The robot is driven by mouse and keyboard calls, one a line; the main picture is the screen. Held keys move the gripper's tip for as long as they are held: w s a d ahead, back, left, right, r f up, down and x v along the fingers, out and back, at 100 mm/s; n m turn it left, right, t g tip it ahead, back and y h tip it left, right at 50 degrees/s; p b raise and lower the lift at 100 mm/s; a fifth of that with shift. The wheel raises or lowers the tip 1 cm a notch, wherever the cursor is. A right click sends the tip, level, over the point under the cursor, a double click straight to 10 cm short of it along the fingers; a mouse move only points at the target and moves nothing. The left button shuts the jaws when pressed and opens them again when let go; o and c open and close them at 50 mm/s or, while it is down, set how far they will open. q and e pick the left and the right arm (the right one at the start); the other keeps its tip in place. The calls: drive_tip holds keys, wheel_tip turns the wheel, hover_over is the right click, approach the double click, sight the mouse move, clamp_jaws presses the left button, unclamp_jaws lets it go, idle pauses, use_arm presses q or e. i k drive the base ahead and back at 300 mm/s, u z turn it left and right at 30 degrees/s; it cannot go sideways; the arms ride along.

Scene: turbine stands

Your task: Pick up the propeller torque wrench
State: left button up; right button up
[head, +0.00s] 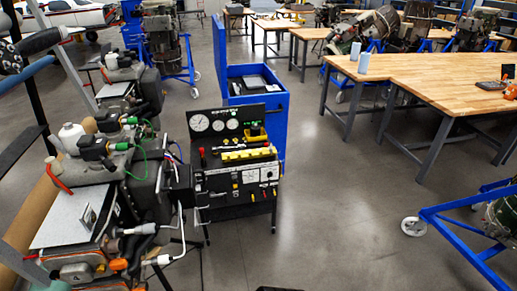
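I cannot clearly make out the propeller torque wrench in the head view. A wheeled test cart (236,190) with round gauges stands in the middle, left of centre. On its top lie a long yellow piece (249,155), a small yellow-green item (254,133) and thin dark items with red parts, too small to tell whether one is the wrench. Neither of my grippers is in view.
Engines on stands (100,160) crowd the left. A blue cabinet (258,90) stands behind the cart. A wooden workbench (440,80) with two pale cups is at right. A blue wheeled stand (450,225) is at lower right. The grey floor between is clear.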

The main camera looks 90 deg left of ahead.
sight(214, 149)
drive_tip(key=u, duration=1.3)
